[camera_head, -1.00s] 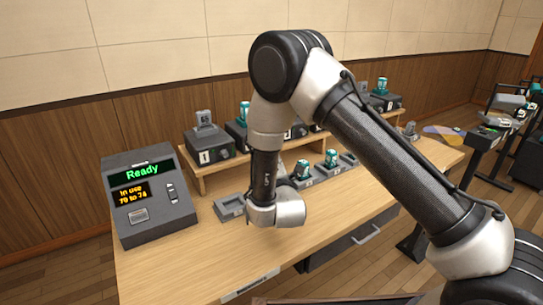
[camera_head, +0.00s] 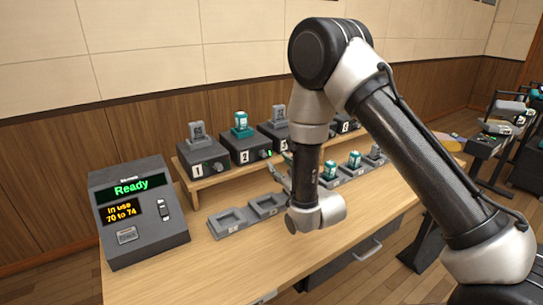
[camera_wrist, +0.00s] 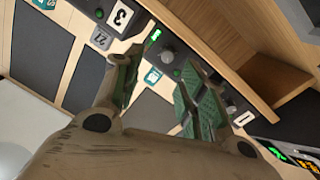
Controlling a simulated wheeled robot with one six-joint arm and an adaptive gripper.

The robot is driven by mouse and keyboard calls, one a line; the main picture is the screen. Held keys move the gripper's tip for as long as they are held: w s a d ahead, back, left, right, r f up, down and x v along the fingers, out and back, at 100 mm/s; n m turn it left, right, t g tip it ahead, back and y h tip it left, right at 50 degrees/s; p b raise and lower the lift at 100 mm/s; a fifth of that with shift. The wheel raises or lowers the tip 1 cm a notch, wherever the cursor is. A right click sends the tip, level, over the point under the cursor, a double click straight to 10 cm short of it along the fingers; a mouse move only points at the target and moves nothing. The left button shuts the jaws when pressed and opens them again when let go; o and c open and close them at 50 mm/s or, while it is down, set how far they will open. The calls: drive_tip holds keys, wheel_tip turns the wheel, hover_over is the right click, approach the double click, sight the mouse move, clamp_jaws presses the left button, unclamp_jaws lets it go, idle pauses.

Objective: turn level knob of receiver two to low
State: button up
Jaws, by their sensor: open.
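Receiver two (camera_head: 243,149) is a dark box marked 2 on the wooden shelf, with a teal pack standing on it. Its level knob (camera_head: 264,153) is on the front, right of the number, beside a lit green bar. In the wrist view the round grey knob (camera_wrist: 168,56) shows beyond and between the fingertips, with the green light next to it. My gripper (camera_wrist: 164,65) is open and empty, its fingers spread either side of the knob's line. It appears apart from the knob. The knob's pointer setting is too small to read.
Receiver one (camera_head: 203,160) and receiver three (camera_head: 271,132) flank receiver two. Grey empty trays (camera_head: 231,222) and several teal packs stand on the table in front. A console (camera_head: 137,211) reading "Ready" is at the left.

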sight(265, 155)
drive_tip(key=w+a+m, duration=0.1)
drive_tip(key=w+m, duration=0.1)
drive_tip(key=w+a+m, duration=0.3)
drive_tip(key=w, duration=0.1)
drive_tip(key=shift+w+a+m+y, duration=0.2)
drive_tip(key=shift+a+m+y, duration=0.2)
clamp_jaws()
